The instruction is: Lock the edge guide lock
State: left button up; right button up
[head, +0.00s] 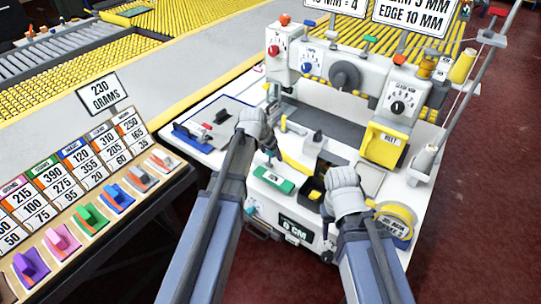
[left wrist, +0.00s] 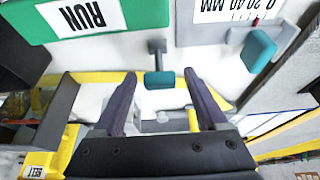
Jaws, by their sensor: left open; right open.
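In the left wrist view, a small teal-tipped lever (left wrist: 160,80) on a grey stem stands on the white machine bed, seen between the fingers of my left gripper (left wrist: 162,92). The fingers are apart and not closed on it. A second teal knob (left wrist: 259,48) sits on a grey slide beside a millimetre scale (left wrist: 226,8). I cannot tell for certain which teal part is the edge guide lock. In the head view, my left gripper (head: 267,143) is over the machine's left front. My right gripper (head: 343,185) is over the front right, open, its fingertips mostly hidden.
A green RUN plate (head: 272,179) is on the machine front, with a dark bin (head: 312,190) beside it. A yellow tape roll (head: 396,218) is at the right. The sewing head (head: 398,100) rises behind. A rack of coloured clips (head: 90,216) stands at the left.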

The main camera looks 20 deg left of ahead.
pick_arm(q)
grip_shut()
jog(key=shift+w+d+r+g+y+p, duration=0.15)
jog(key=shift+w+g+y+p, duration=0.15)
jog(key=shift+w+g+p, duration=0.25)
jog(key=shift+w+d+f+g, duration=0.1)
jog(key=shift+w+f+g, duration=0.15)
jog(key=shift+g, duration=0.3)
jog(key=shift+w+f+g+y, duration=0.15)
jog(key=shift+g+y, duration=0.25)
jog(key=shift+g, duration=0.4)
